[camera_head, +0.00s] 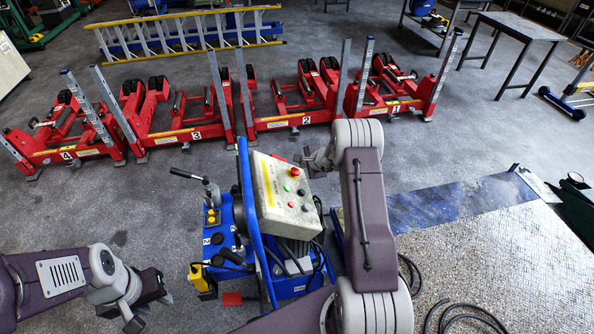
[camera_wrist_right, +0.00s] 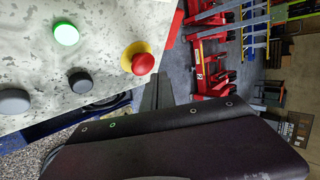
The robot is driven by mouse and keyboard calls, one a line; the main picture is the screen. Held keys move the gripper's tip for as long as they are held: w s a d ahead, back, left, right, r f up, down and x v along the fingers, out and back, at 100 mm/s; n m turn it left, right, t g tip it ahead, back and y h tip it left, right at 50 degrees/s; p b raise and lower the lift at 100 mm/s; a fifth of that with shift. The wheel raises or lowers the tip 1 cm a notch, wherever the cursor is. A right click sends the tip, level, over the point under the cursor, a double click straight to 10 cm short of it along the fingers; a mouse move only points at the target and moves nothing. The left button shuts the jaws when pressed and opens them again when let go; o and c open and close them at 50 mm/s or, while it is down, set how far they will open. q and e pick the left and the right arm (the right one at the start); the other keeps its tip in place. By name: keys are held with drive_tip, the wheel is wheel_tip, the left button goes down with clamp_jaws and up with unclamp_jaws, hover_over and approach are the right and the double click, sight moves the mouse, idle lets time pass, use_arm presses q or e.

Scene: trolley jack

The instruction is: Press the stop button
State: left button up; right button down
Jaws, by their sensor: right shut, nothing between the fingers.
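The stop button is a red mushroom button on a yellow collar (camera_wrist_right: 143,63). In the head view the red button (camera_head: 294,171) sits at the top of the pale control box (camera_head: 275,205). My right gripper (camera_head: 312,162) is shut and empty, just right of the box's upper end and partly hidden by my arm. In the right wrist view its dark finger (camera_wrist_right: 160,92) is beside the red button, below and to its right, apparently apart from it. My left gripper (camera_head: 152,308) is low at the left, away from the box; its jaw opening is unclear.
A lit green button (camera_wrist_right: 66,34), a black button (camera_wrist_right: 81,82) and a grey knob (camera_wrist_right: 14,101) are on the same panel. The box tops a blue machine (camera_head: 232,225) with hoses. Red numbered jacks (camera_head: 190,130) stand behind. Grey floor at left (camera_head: 110,200) is clear.

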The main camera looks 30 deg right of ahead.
drive_tip(key=shift+a+f+b, duration=0.25)
drive_tip(key=shift+f+b, duration=0.1)
drive_tip(key=shift+b, duration=0.55)
drive_tip(key=shift+w+a+f+b, duration=0.1)
drive_tip(key=shift+a+f+b, duration=0.25)
drive_tip(key=shift+b, duration=0.55)
idle(0.4)
idle(0.4)
drive_tip(key=shift+d+r+p, duration=0.6)
drive_tip(key=shift+r+p, duration=0.1)
drive_tip(key=shift+r, duration=0.1)
drive_tip(key=d+r+p, duration=0.1)
drive_tip(key=r+p, duration=0.1)
drive_tip(key=s+d+r+p, duration=0.1)
drive_tip(key=d+p, duration=0.1)
drive_tip(key=shift+r, duration=0.4)
